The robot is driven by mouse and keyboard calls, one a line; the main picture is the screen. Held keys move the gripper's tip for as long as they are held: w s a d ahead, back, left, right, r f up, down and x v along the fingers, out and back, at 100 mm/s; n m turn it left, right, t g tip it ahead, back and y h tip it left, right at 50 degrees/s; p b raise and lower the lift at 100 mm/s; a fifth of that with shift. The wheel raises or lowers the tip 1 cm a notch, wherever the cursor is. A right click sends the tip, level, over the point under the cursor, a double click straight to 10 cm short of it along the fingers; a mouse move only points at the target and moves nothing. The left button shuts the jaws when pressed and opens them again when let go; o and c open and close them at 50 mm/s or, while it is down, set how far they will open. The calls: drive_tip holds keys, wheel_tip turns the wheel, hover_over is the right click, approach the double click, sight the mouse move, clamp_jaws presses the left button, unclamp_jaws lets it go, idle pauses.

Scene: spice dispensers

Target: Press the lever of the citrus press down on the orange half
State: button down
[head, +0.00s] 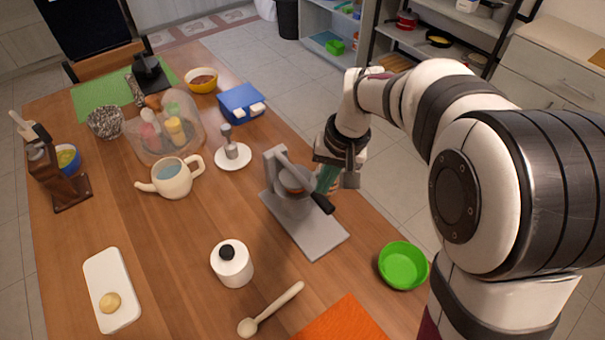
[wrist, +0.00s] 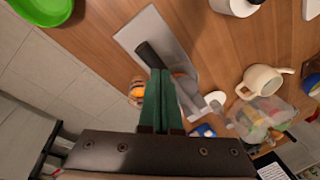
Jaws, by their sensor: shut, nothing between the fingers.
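The grey citrus press (head: 312,232) stands near the table's right edge, with its upright at the back. Its lever ends in a black handle (head: 322,202) that points toward the front right; the handle also shows in the wrist view (wrist: 150,56). The orange half (head: 291,183) sits under the lever, partly hidden by it. An orange, rounded thing shows left of my fingers in the wrist view (wrist: 137,88). My gripper (head: 326,184) has green fingers, shut and empty, just right of the press near the handle. I cannot tell whether the fingertips touch the lever.
A green bowl (head: 403,266) stands at the table's right edge. A white jar (head: 231,263), a wooden spoon (head: 270,309) and an orange mat (head: 343,322) lie in front. A small white stand (head: 233,156) and a teapot (head: 172,178) are left of the press.

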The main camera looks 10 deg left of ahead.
idle(0.4)
drive_tip(key=v, duration=0.2)
drive_tip(key=a+v, duration=0.1)
drive_tip(key=v, duration=0.1)
drive_tip(key=shift+w+d+r, duration=0.1)
drive_tip(key=shift+w+r, duration=0.05)
drive_tip(key=shift+r, duration=0.55)
drive_tip(key=s+d+f+m, duration=0.1)
drive_tip(key=s+d+m, duration=0.2)
drive_tip(key=s, duration=0.9)
drive_tip(key=s+d+f+m, duration=0.1)
drive_tip(key=s+d+m, duration=0.2)
drive_tip(key=s, duration=1)
drive_tip(key=d, duration=0.2)
drive_tip(key=shift+d+g+h, duration=0.3)
drive_tip(key=shift+d+g, duration=0.1)
